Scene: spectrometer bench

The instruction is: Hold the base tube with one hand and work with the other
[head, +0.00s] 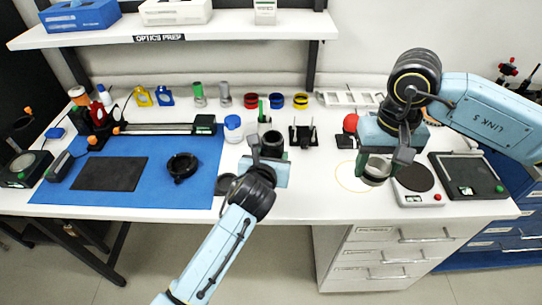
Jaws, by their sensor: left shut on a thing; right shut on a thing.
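My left gripper (265,155) is at the middle of the bench, above the front part of the table. It is shut on a short black tube (273,142), which stands between the fingers and may be the base tube. My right gripper (383,158) points down at the right of the bench. It is shut on a short grey-green cylinder (375,170), held over the table near a thin yellow ring marking (346,181). The two held parts are well apart. The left gripper hides part of the tube's lower end.
A blue mat (60,197) at left carries a black ring part (182,166) and a dark pad (110,174). A round scale (413,179) and a dark tray (466,176) are at right. Coloured rings, a white rack (350,99) and small bottles line the back.

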